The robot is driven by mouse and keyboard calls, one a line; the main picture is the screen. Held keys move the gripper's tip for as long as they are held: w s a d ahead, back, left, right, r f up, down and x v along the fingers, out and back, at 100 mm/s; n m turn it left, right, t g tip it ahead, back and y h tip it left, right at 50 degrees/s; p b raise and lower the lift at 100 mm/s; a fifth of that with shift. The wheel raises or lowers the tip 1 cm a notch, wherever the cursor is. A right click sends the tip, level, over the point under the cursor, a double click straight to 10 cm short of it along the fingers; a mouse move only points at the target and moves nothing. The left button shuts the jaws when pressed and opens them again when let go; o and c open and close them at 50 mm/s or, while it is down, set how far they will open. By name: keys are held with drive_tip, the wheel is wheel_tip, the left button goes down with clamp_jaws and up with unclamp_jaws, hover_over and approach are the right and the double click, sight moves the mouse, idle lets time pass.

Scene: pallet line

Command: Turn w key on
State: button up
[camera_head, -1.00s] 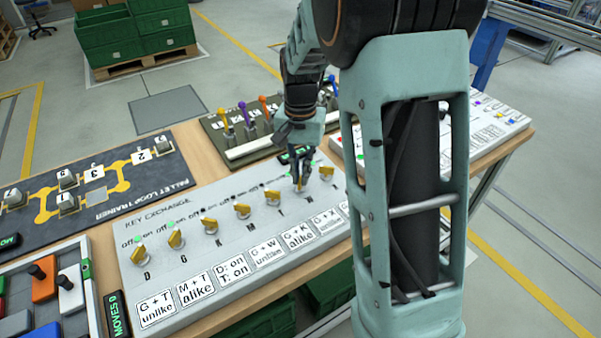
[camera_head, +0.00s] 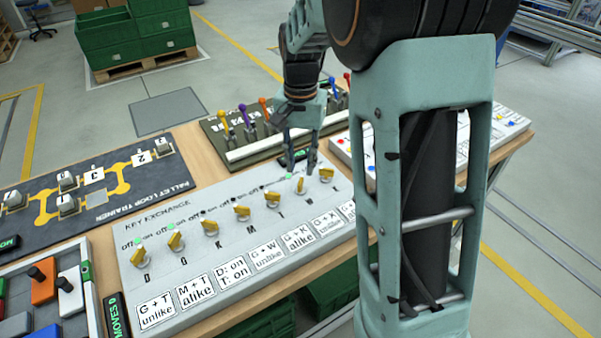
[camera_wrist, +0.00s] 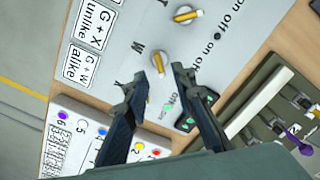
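The key exchange panel (camera_head: 190,270) is a pale board with a row of yellow keys. The W key (camera_head: 300,185) is second from the right end, turned more upright in the picture than the T key (camera_head: 272,198), with a green light by it. In the wrist view the W key (camera_wrist: 158,62) lies just beyond my fingertips, its yellow bar standing nearly upright. My gripper (camera_head: 301,171) is open and empty above and behind it, clear of the key. Both fingers show in the wrist view (camera_wrist: 156,82); the left one partly hides the X key's area.
The X key (camera_head: 326,173) is close on the right of W. A board with coloured levers (camera_head: 245,135) stands behind the panel, and a white board (camera_head: 343,148) with coloured dots is to the right. A pallet loop board (camera_head: 90,185) lies left.

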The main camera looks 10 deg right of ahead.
sight(301, 180)
wheel_tip(301, 180, up, 8)
drive_tip(key=shift+f, duration=0.25)
